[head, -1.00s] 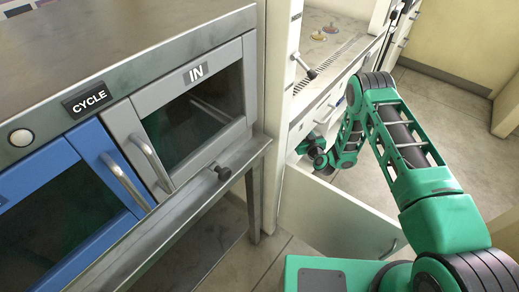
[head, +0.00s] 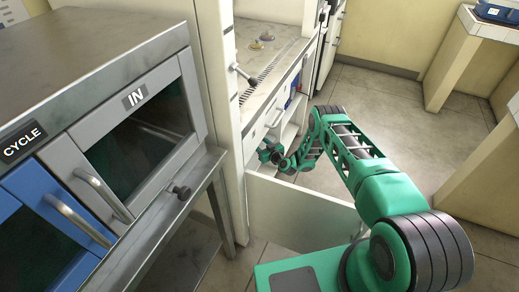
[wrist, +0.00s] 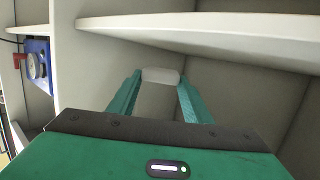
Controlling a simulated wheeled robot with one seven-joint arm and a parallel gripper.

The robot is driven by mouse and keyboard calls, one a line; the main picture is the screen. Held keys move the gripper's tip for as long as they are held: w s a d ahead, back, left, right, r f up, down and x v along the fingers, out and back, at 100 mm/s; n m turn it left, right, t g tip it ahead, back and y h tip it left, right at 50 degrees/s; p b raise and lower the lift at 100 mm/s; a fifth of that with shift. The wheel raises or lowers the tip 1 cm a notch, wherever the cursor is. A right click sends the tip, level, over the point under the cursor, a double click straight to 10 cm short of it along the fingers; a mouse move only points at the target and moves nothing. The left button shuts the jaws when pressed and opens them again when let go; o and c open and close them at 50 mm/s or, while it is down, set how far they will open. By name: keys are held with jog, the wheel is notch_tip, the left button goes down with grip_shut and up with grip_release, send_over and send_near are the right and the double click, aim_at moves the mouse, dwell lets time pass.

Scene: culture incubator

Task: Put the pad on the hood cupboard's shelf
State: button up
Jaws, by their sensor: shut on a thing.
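The pad (wrist: 161,75) is a small pale piece between the tips of my gripper's two green fingers in the wrist view. My gripper (wrist: 158,95) is shut on it, inside a white cupboard compartment. A white shelf board (wrist: 210,28) runs across above the gripper; a pale surface lies below and beyond the fingers. In the head view, my gripper (head: 268,152) is small, inside the hood cupboard (head: 256,133) behind its open white door (head: 300,212). The pad cannot be made out there. Whether it touches the surface below I cannot tell.
An upright white divider (wrist: 75,50) stands left of my gripper, with a blue device (wrist: 38,62) beyond it. The hood's worktop (head: 262,65) is above the cupboard. The steel incubator unit (head: 110,100) stands at left. Open floor (head: 390,110) lies to the right.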

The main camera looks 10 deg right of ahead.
jog(key=shift+w+d+f, duration=0.15)
jog(key=shift+d+f, duration=0.1)
jog(key=shift+f, duration=1.9)
jog(key=o, duration=1.1)
jog(key=shift+c, duration=0.2)
jog(key=v, duration=1.2)
jog(key=shift+a, duration=0.1)
